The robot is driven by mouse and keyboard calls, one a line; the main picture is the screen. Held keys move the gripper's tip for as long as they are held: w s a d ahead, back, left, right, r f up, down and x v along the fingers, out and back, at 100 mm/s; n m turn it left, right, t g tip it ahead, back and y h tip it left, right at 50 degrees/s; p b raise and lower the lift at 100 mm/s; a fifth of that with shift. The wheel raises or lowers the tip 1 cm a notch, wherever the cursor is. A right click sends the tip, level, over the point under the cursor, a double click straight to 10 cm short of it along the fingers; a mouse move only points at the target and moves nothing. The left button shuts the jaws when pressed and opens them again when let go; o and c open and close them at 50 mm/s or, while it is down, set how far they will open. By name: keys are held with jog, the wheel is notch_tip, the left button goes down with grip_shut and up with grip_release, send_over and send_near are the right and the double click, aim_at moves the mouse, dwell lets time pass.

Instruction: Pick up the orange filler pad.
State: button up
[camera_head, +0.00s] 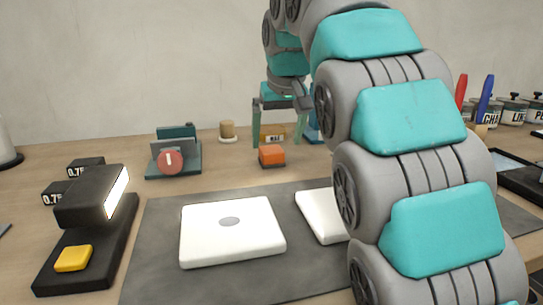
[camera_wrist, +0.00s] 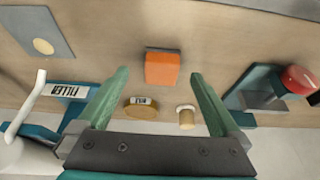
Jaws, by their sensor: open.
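The orange filler pad (camera_head: 271,155) is a small orange block on a dark base, lying on the wooden table behind the dark mat. In the wrist view the orange pad (camera_wrist: 161,68) shows near the upper middle, just beyond the fingertips and between their lines. My gripper (camera_head: 271,142) has two green fingers pointing down, close behind the pad in the head view. In the wrist view my gripper (camera_wrist: 158,74) is open and empty, with a wide gap between its fingers. Nothing hides the pad in either view.
A teal device with a red knob (camera_head: 172,161) stands left of the pad. A small tan cylinder (camera_head: 227,131) and a labelled tin (camera_head: 274,136) stand behind. White panels (camera_head: 232,245) lie on the dark mat (camera_head: 160,240). A black device with a yellow button (camera_head: 73,258) is front left.

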aim_at(273, 151)
jog(key=shift+a+p+x, duration=0.1)
jog(key=shift+p+x, duration=0.1)
jog(key=shift+x, duration=1.15)
jog(key=shift+a+p+x, duration=0.15)
jog(key=shift+x, duration=1.15)
jog(key=shift+w, duration=0.15)
jog(key=c, duration=1.4)
jog(key=shift+r, duration=0.25)
jog(key=shift+r, duration=1.6)
jog(key=s+d+b, duration=0.1)
jog(key=s+d, duration=0.1)
jog(key=s, duration=0.3)
jog(key=s+d+r+b, duration=0.1)
jog(key=s, duration=0.4)
jog(key=s+d, duration=0.2)
jog(key=s, duration=0.3)
jog(key=shift+d+r+b, duration=0.2)
jog(key=shift+d+b, duration=0.1)
jog(key=shift+b, duration=0.1)
